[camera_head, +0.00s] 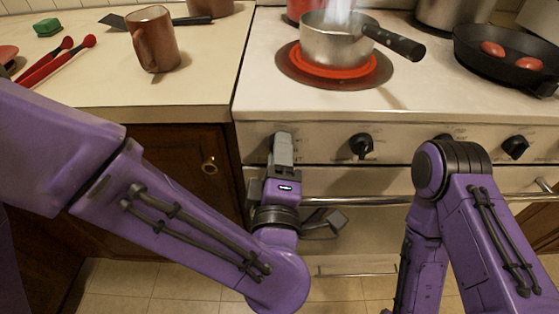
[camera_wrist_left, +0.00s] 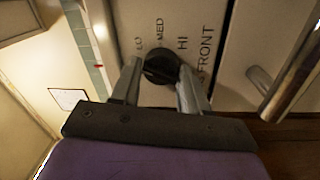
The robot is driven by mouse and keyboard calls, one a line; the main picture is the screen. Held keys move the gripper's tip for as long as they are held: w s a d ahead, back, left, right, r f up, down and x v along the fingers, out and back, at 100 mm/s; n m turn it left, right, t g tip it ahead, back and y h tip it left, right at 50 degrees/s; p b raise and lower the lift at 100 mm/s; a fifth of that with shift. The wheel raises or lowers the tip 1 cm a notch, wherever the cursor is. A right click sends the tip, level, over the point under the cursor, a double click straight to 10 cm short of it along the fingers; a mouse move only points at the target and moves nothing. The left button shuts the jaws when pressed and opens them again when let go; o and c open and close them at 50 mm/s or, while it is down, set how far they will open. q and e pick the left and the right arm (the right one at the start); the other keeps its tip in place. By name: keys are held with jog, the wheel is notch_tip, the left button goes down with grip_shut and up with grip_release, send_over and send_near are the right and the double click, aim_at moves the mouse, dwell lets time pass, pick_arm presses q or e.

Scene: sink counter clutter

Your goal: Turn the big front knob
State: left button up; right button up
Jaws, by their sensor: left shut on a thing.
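The front knob (camera_wrist_left: 160,66) is black and sits on the stove panel beside the printed words LO, MED, HI and FRONT in the left wrist view. My left gripper (camera_wrist_left: 160,72) has one finger on each side of it and is shut on it. In the head view my left gripper (camera_head: 281,148) reaches up to the left end of the stove's front panel and hides this knob. My right arm (camera_head: 450,220) stands at the lower right, and its gripper is out of view.
Other black knobs (camera_head: 361,146) (camera_head: 514,147) line the panel. An oven handle (camera_head: 375,199) runs below. A steaming pot (camera_head: 330,45) stands on a glowing red burner (camera_head: 318,72). A pan (camera_head: 480,55) is at right. A brown mug (camera_head: 153,40) stands on the counter (camera_head: 90,85).

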pick_arm(q)
jog(key=shift+f+n+y+b, duration=0.15)
jog(key=shift+n+b, duration=0.5)
jog(key=shift+n, duration=0.6)
jog(key=shift+f+n+y+b, duration=0.15)
jog(key=shift+n+b, duration=0.5)
jog(key=shift+n, duration=0.6)
jog(key=o, duration=1)
jog(key=shift+r, duration=0.1)
